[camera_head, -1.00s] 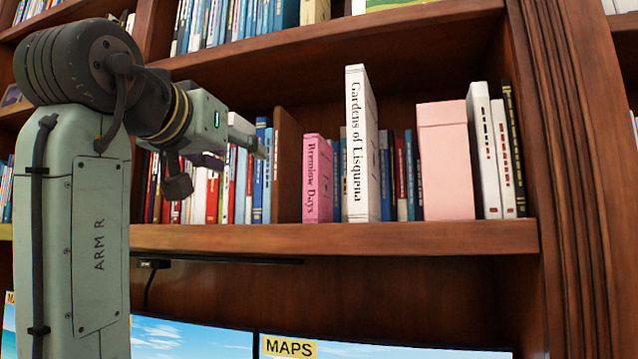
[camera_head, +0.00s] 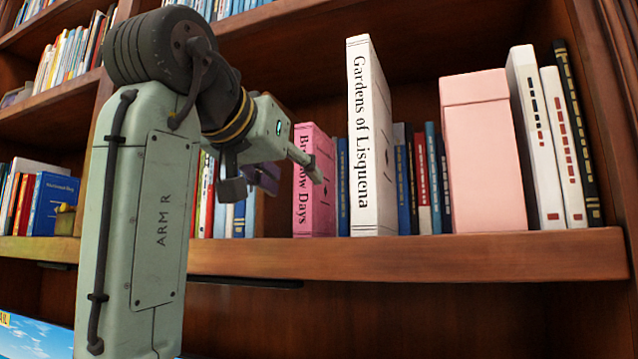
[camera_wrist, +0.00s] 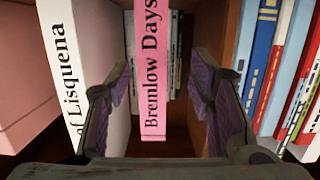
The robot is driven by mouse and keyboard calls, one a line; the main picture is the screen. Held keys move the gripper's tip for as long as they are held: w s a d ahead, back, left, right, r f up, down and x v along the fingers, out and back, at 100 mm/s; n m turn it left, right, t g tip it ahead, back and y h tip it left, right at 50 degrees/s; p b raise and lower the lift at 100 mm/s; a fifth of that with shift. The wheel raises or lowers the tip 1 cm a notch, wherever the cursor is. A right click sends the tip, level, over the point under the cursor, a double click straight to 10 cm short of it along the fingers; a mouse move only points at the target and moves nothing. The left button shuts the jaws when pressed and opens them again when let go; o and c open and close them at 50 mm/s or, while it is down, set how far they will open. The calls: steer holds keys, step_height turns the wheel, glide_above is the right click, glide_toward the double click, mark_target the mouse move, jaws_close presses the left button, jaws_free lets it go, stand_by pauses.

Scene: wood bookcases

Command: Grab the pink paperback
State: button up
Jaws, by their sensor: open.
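The pink paperback (camera_head: 315,190), its spine reading "Bremlow Days", stands upright on the wooden shelf. My gripper (camera_head: 285,165) is in front of the shelf at the book's left in the head view, and one finger overlaps part of the spine there. In the wrist view, the pink paperback (camera_wrist: 152,70) stands between the two spread fingers of my gripper (camera_wrist: 165,95), with gaps on both sides. The gripper is open and holds nothing. Whether the fingertips reach past the spine is unclear.
The tall white book "Gardens of Lisquena" (camera_head: 370,140) stands right of the paperback. A pale pink box-like book (camera_head: 485,155) is farther right. A wooden divider (camera_wrist: 226,40) and several books flank the other side. The shelf board (camera_head: 420,262) has a clear front edge.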

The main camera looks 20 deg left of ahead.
mark_target(316, 195)
steer(key=w+p, duration=0.1)
steer(key=w, duration=0.1)
steer(key=w+f, duration=0.1)
steer(key=w, duration=0.2)
steer(key=w+d+f+p, duration=0.1)
steer(key=w, duration=0.2)
steer(key=shift+w+p, duration=0.15)
steer(key=shift+p, duration=0.15)
steer(key=shift+c, duration=0.3)
jaws_close()
steer(key=shift+r, duration=0.1)
